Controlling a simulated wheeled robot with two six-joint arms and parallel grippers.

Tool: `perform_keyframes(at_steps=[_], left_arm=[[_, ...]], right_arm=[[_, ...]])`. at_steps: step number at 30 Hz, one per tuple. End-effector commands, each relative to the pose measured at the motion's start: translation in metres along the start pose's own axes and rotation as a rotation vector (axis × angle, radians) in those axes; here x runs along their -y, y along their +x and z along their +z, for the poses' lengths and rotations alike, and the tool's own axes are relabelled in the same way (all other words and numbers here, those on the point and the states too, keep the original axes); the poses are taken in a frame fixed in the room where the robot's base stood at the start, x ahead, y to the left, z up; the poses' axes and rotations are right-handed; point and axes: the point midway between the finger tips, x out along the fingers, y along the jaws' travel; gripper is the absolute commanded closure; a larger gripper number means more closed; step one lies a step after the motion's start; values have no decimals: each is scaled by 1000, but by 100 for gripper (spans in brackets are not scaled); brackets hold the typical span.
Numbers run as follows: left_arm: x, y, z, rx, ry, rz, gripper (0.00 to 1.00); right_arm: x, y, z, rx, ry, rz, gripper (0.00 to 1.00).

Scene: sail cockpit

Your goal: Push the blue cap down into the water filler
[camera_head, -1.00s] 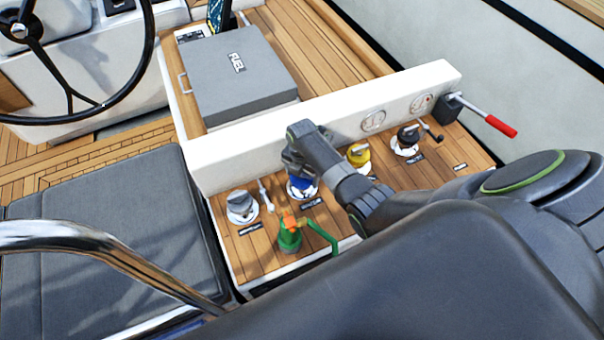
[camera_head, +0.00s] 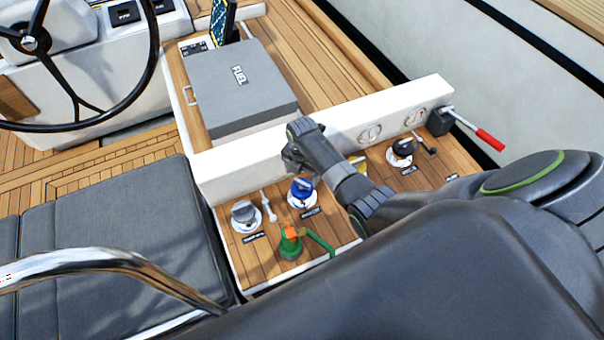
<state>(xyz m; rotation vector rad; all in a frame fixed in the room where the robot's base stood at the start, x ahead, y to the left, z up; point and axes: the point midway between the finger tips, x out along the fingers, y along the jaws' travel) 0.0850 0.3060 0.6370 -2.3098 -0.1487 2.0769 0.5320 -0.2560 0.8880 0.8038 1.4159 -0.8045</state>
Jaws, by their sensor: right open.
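The blue cap (camera_head: 302,187) sits at the round white water filler (camera_head: 301,202) on the wooden side deck, in the middle of the head view. I cannot tell how deep it sits. My right gripper (camera_head: 291,164) is just beyond and above the cap, near the white coaming, and looks apart from it. Its jaws are open, with nothing visible in them, though the wrist partly hides them. My left gripper is not in view.
A grey cap (camera_head: 243,211) is to the left, and a green hose fitting (camera_head: 290,243) is in front. My right forearm mostly hides a yellow cap (camera_head: 358,161). A dark winch-like cap (camera_head: 404,146) and red-handled lever (camera_head: 489,139) are right. The white coaming (camera_head: 225,170) runs behind.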

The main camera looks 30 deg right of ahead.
Motion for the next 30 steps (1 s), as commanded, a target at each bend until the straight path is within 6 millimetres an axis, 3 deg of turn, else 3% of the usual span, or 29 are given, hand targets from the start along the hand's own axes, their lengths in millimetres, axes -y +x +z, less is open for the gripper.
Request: perform_keyframes(at_steps=[12,30], left_arm=[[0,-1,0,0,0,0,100],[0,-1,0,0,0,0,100]], right_arm=[[1,-28,0,0,0,-1,25],[1,-29,0,0,2,-1,25]])
